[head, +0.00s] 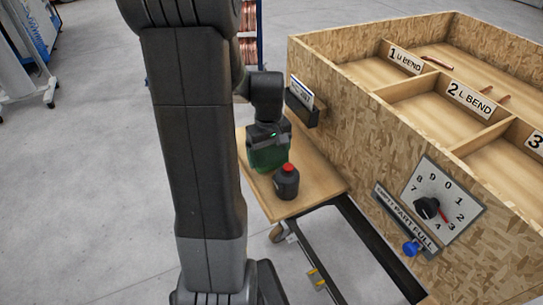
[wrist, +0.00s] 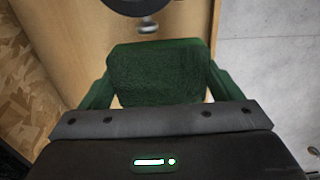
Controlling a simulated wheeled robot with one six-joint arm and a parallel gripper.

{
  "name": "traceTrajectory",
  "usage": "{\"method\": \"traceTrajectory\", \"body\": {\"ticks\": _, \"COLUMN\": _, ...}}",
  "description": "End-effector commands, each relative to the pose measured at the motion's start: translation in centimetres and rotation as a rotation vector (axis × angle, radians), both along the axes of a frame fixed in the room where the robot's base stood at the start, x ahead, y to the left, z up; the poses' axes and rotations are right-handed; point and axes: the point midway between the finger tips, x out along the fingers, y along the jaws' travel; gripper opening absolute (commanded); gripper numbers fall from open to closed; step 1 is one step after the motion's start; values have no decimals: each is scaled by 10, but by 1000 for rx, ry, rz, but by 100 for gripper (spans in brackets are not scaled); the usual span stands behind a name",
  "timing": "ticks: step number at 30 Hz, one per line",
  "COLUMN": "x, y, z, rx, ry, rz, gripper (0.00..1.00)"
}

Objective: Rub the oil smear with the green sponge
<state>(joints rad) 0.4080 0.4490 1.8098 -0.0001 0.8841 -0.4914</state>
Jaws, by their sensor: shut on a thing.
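The green sponge (head: 268,157) is held in my gripper (head: 268,141), low over the small wooden shelf (head: 318,185) on the crate's side. In the wrist view the sponge (wrist: 158,75) fills the middle, between the jaws. I cannot tell whether its underside touches the wood. A small shiny grey patch (wrist: 148,25) shows on the wood just beyond the sponge, with bits of grey at its sides. It may be the oil smear, mostly hidden under the sponge. In the head view no smear shows.
The chipboard crate (head: 350,125) with labelled compartments rises to the right, bearing a card holder (head: 303,108) and a dial (head: 440,203). Open floor lies left.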

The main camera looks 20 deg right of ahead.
Motion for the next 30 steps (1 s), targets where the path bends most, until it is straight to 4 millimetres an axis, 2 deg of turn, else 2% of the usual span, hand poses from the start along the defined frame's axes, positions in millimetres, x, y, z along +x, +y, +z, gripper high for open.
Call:
{"method": "traceTrajectory", "body": {"ticks": 1, "x": 1, "y": 1, "z": 9, "rx": 0, "ry": -1, "rz": 1, "gripper": 64}}
{"method": "traceTrajectory", "body": {"ticks": 13, "x": 7, "y": 8, "z": 43, "rx": -1, "ry": -2, "rz": 1, "gripper": 64}}
{"method": "traceTrajectory", "body": {"ticks": 30, "x": 7, "y": 9, "z": 44, "rx": -1, "ry": -1, "rz": 1, "gripper": 64}}
